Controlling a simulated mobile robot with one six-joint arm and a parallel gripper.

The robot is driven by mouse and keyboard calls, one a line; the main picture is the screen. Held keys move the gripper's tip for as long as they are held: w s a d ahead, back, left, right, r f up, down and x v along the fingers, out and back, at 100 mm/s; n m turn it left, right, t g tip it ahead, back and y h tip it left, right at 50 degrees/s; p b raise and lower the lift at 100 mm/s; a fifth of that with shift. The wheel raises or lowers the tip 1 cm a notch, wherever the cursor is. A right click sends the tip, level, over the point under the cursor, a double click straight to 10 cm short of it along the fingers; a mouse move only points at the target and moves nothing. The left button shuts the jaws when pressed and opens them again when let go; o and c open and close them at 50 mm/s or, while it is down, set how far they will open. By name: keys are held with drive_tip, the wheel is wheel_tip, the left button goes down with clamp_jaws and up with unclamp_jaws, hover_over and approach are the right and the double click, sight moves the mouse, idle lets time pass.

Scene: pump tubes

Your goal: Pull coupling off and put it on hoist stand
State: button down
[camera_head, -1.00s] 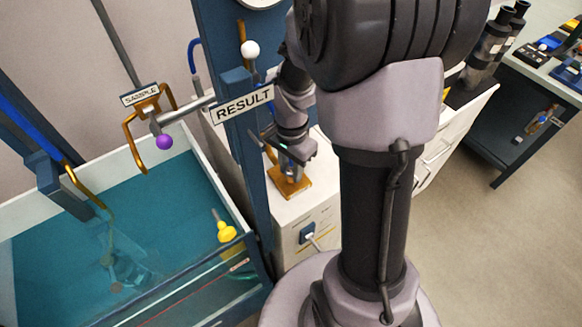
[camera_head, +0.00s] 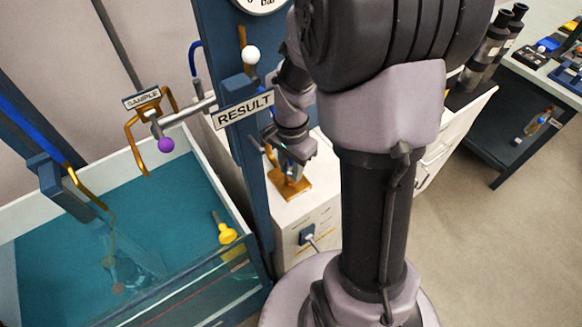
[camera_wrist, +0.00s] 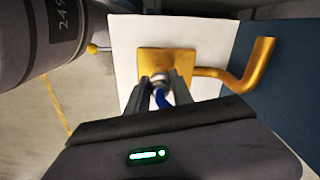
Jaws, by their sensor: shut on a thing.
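My gripper (camera_wrist: 161,88) is shut on the coupling (camera_wrist: 159,80), a small pale grey piece with a blue hose (camera_wrist: 164,98) running from it. In the wrist view, the coupling lies directly in front of a gold block (camera_wrist: 166,63). I cannot tell whether it is still seated there. In the head view, my gripper (camera_head: 291,165) is low over a gold plate (camera_head: 291,188) on a white cabinet; my wrist largely hides the coupling. I cannot tell for sure which structure is the hoist stand.
A bent gold pipe (camera_wrist: 249,70) stands right of the block. A blue post with a RESULT sign (camera_head: 243,108) rises close left of my arm. A water tank (camera_head: 150,220) with a yellow float (camera_head: 227,235) is at left. Dark cylinders (camera_head: 490,50) stand at right.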

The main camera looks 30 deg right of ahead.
sight(291, 168)
drive_tip(key=shift+r, duration=0.15)
drive_tip(key=shift+r+p, duration=1.6)
drive_tip(key=shift+r, duration=0.3)
